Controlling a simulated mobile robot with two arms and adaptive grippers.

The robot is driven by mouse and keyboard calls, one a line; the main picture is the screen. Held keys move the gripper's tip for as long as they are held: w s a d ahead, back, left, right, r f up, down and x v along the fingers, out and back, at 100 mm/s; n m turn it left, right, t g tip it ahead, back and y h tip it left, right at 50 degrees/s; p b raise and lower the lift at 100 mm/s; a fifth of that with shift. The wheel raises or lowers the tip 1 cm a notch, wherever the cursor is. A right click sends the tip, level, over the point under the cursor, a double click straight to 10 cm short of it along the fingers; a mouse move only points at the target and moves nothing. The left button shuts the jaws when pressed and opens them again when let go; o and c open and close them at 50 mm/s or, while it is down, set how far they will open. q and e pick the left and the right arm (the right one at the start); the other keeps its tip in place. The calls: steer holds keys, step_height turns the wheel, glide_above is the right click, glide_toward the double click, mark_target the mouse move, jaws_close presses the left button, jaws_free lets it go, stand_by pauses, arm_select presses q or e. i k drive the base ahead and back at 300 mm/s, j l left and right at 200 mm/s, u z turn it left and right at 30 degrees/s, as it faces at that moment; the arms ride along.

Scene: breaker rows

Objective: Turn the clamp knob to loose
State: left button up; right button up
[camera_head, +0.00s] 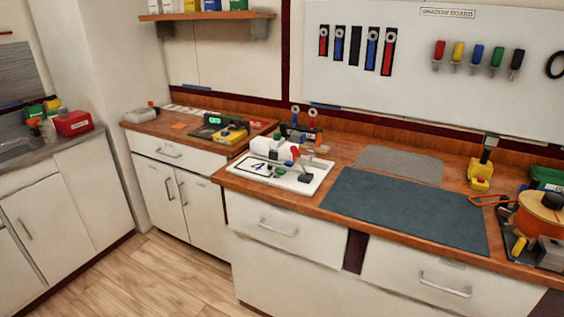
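I cannot tell for sure which thing bears the clamp knob, and its setting is too small to read. A white tray (309,186) on the wooden counter holds several small parts, among them a red knob-like part (294,154) and a dark block (305,178). Farther right stands a yellow device (480,175) with a dark upright post and a dark head (490,140). At the right edge an orange drum (539,216) has a round tan top (552,201). Neither of my grippers shows in this view.
A dark mat (405,210) lies bare on the counter (340,158), with a grey mat (399,164) behind it. A shadow board (440,62) with tools hangs on the wall. White drawers (278,228) face the open wooden floor (165,280). A red box (73,123) stands at left.

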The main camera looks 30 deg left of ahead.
mark_target(311, 153)
steer(key=i+j+u, duration=0.2)
steer(key=i+j, duration=0.15)
steer(key=j, duration=0.2)
steer(key=i+j+u, duration=0.15)
steer(key=i+j, duration=0.25)
steer(key=j, duration=0.15)
